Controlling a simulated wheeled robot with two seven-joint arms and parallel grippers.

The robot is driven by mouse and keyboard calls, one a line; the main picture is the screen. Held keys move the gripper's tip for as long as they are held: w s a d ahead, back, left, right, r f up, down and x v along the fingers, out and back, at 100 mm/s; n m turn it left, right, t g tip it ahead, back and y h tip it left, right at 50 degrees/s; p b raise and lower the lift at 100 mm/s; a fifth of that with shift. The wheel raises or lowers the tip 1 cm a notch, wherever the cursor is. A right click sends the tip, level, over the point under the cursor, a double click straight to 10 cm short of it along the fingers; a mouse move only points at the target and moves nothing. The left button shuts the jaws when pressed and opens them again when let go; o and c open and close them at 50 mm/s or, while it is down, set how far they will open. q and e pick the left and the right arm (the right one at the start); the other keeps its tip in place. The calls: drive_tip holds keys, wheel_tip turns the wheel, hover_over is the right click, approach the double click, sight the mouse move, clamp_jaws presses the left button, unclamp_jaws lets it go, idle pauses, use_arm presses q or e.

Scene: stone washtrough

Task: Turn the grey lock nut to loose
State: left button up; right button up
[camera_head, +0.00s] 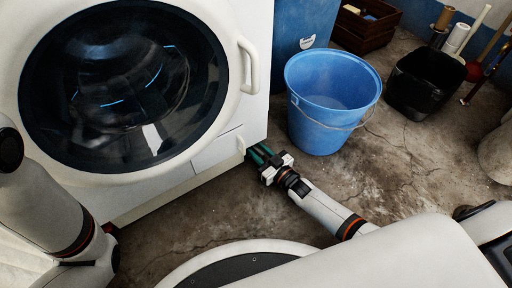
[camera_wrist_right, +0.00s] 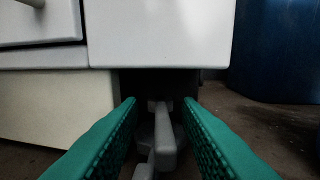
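The grey lock nut (camera_wrist_right: 164,153) shows in the right wrist view, under the bottom edge of the white washing machine (camera_wrist_right: 165,35). Grey parts, one reaching toward the camera, stand in front of a dark gap there. My right gripper (camera_head: 258,155) is low at the machine's front right bottom corner. In the right wrist view, its green fingers (camera_wrist_right: 160,104) are apart, with the grey part between them and no clear contact. The nut is hidden in the head view. My left arm shows at the left, but its gripper fingers do not.
A blue bucket (camera_head: 320,125) stands on the floor right of the machine. Behind it are a black bin (camera_head: 420,84) and a wooden crate (camera_head: 366,28). The machine's round door (camera_head: 120,70) is shut.

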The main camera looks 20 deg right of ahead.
drive_tip(key=p+v, duration=0.4)
drive_tip(key=v, duration=0.5)
drive_tip(key=shift+s+d+r+p, duration=0.1)
drive_tip(key=shift+s+r+p, duration=0.05)
drive_tip(key=shift+s+p, duration=0.2)
drive_tip(key=shift+s+d, duration=0.15)
drive_tip(key=shift+s, duration=0.25)
